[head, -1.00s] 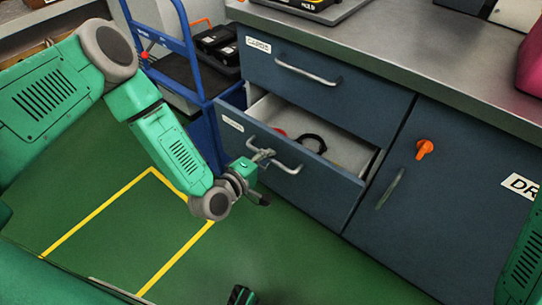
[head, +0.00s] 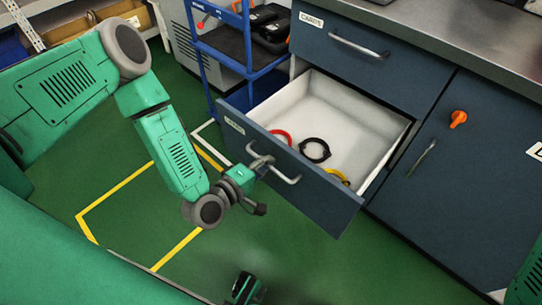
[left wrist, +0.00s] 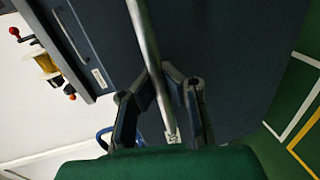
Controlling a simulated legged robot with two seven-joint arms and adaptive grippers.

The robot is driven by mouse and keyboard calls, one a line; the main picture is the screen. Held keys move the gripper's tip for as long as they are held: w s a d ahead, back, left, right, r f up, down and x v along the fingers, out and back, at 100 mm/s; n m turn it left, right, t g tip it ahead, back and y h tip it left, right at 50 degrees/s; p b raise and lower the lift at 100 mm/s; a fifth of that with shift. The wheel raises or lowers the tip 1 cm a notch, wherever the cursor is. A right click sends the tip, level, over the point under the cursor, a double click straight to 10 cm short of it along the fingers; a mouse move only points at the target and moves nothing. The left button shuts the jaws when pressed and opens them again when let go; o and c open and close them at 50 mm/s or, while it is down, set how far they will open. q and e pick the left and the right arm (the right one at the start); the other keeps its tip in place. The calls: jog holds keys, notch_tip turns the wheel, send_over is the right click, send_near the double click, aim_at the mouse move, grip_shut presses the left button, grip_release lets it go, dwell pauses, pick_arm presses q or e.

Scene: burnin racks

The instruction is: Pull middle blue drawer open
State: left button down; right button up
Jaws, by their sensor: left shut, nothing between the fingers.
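The middle blue drawer (head: 325,200) is pulled well out of the cabinet in the head view, its white inside showing. My left gripper (head: 260,161) is at the left part of the drawer's metal handle (head: 288,179). In the left wrist view the handle bar (left wrist: 147,50) runs down past the fingers of my left gripper (left wrist: 163,85). The gripper is shut with nothing gripped; the exact contact is hard to see. My right gripper is not clearly visible.
The top drawer (head: 375,65) above is shut. A blue cart (head: 222,50) stands close to the drawer's left.

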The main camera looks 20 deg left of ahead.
pick_arm(q)
jog(key=shift+s+d+f, duration=0.15)
jog(key=shift+s+d, duration=0.1)
jog(key=shift+s, duration=0.25)
jog(key=c, duration=1.6)
grip_release()
jog(key=shift+w, duration=0.1)
jog(key=shift+d, duration=0.1)
pick_arm(e)
jog(key=shift+d+f, duration=0.1)
jog(key=shift+d, duration=0.15)
pick_arm(q)
jog(key=shift+w, duration=0.1)
jog(key=v, duration=1.2)
pick_arm(e)
jog(key=shift+s+a, duration=0.1)
jog(key=shift+a, duration=0.05)
